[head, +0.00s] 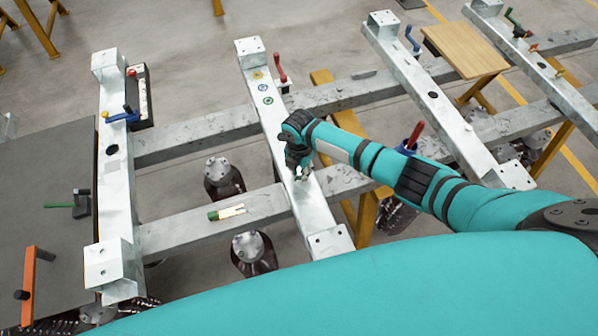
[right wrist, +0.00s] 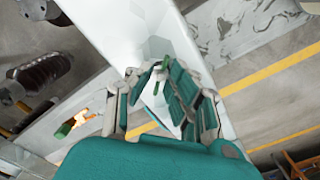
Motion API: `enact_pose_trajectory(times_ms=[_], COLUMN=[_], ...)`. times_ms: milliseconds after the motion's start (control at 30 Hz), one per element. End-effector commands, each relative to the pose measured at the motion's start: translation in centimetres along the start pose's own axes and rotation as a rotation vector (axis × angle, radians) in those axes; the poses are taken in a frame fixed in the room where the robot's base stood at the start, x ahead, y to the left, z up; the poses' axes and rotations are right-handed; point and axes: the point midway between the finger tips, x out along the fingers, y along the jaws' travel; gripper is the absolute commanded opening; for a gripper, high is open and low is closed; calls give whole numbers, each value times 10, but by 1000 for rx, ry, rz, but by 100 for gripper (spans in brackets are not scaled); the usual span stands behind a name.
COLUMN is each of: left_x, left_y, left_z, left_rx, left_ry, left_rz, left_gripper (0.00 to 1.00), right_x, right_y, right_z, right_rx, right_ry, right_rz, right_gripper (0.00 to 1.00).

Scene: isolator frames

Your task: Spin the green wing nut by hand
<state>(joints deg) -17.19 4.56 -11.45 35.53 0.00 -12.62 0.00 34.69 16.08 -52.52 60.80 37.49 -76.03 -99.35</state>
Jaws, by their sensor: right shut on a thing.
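My right gripper (head: 300,172) reaches down onto the light metal beam (head: 268,130) in the middle of the head view. In the right wrist view the fingers of my right gripper (right wrist: 160,82) are closed in around a small green part (right wrist: 172,96), which looks like the green wing nut. It sits at the beam's surface and is partly covered by the fingers. In the head view the gripper hides it. How far it is turned cannot be told. My left gripper is not in view.
A green-handled tool (head: 228,212) lies on the cross beam left of my gripper. A red crank handle (head: 280,68) and coloured discs (head: 262,87) are farther up the same beam. A wooden board (head: 466,50) lies at upper right. Dark insulators (head: 255,252) stand below the frame.

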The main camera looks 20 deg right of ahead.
Motion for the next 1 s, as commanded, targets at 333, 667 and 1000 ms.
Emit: enact_pose_trajectory(times_ms=[333,667,1000], left_x=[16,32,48], left_y=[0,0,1], left_z=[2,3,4], left_rx=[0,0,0], left_ry=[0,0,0], left_rz=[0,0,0], left_gripper=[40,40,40], right_x=[3,3,3], right_y=[-1,-1,-1], right_z=[1,1,1], right_rx=[-330,-644,-966], right_ry=[-1,0,-1], right_rz=[-2,-3,-3], right_gripper=[0,0,0])
